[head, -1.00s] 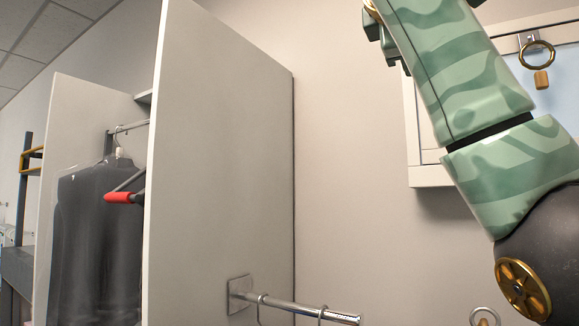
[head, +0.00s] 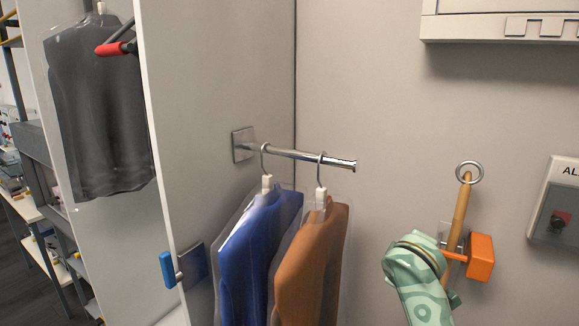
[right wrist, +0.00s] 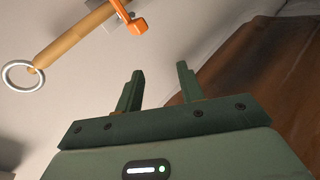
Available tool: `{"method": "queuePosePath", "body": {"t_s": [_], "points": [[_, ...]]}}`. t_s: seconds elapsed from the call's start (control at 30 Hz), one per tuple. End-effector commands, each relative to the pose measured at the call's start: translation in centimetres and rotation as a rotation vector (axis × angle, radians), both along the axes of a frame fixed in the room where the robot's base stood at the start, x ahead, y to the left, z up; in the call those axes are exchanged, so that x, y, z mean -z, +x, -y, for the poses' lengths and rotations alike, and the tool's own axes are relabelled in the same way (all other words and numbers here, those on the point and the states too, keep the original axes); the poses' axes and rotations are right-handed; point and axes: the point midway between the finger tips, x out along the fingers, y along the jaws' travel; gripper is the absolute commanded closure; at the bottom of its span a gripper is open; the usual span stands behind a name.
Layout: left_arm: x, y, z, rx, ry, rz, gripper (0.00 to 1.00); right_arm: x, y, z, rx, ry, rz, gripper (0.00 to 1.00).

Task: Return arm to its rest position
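My right arm, in green camouflage, comes up at the lower right of the head view (head: 415,285), in front of the wall and right of the hanging garments. Its fingertips are hard to make out there. In the right wrist view my right gripper (right wrist: 161,68) has its two dark green fingers apart, with nothing between them. A brown garment (right wrist: 290,85) fills the right side of that view, behind the fingers. My left gripper is in neither view.
A metal rail (head: 305,156) holds a blue garment (head: 255,245) and the brown one (head: 312,265) in clear covers. A wooden rod (head: 460,212) with a ring hangs at an orange clip (head: 481,257). A white panel (head: 210,90) stands left; a dark garment (head: 100,110) hangs beyond.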

Motion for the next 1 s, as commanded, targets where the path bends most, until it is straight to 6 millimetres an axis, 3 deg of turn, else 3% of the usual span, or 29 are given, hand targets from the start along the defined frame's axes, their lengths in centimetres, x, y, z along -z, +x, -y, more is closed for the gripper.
{"method": "queuePosePath", "body": {"t_s": [0.03,0.1,0.2,0.4,0.6,0.73,1.0], "points": [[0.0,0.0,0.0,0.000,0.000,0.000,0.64,4.1,-2.8,0.7,0.017,0.020,-0.034,0.62],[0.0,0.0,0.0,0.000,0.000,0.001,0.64,8.5,-7.0,1.5,0.044,0.049,-0.064,0.62],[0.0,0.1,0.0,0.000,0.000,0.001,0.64,12.9,-12.8,2.5,0.076,0.081,-0.101,0.62],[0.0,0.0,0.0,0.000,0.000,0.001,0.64,16.7,-21.5,3.6,0.116,0.118,-0.153,0.62],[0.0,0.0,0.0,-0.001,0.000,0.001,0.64,17.9,-28.0,4.3,0.143,0.139,-0.193,0.62],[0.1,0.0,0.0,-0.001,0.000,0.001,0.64,18.3,-31.4,4.6,0.155,0.152,-0.218,0.62],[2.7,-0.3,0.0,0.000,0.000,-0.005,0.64,30.3,-30.3,2.6,0.129,0.239,-0.310,0.62]]}}
